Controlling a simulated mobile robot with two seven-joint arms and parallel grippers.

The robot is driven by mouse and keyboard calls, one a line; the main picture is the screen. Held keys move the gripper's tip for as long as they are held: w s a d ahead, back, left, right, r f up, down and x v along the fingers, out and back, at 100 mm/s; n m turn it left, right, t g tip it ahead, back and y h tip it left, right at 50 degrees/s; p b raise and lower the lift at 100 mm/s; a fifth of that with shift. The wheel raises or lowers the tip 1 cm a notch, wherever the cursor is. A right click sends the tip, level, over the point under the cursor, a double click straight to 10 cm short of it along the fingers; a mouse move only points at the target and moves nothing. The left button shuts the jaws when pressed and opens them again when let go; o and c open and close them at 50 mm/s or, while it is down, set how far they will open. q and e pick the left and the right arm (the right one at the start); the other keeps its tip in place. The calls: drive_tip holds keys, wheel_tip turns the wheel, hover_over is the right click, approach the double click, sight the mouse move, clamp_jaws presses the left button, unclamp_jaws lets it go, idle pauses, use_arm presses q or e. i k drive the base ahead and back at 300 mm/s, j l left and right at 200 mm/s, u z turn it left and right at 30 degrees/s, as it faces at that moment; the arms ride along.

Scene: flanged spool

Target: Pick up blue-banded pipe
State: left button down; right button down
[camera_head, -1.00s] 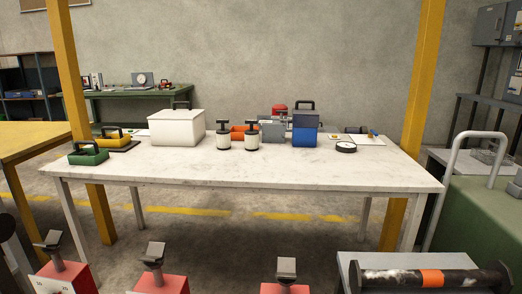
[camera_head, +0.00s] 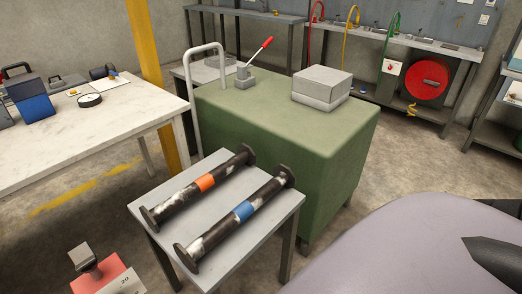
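The blue-banded pipe (camera_head: 236,218) is a dark, worn steel pipe with a flange at each end and a blue band round its middle. It lies on a small grey table (camera_head: 156,188), running from lower left to upper right. A similar pipe with an orange band (camera_head: 205,184) lies beside it to the left, roughly parallel and apart from it. Neither gripper can be made out. A large lavender-grey form with a dark pointed part fills the lower right; it looks like a part of my own body.
A green workbench (camera_head: 350,135) with a grey box (camera_head: 321,87) and a red-handled tool (camera_head: 256,59) stands behind the small table. A white-topped table (camera_head: 120,110) is at left. A red block (camera_head: 100,275) is at bottom left. Bare floor lies between them.

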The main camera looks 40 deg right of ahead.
sight(284, 176)
drive_tip(key=z, duration=1.1)
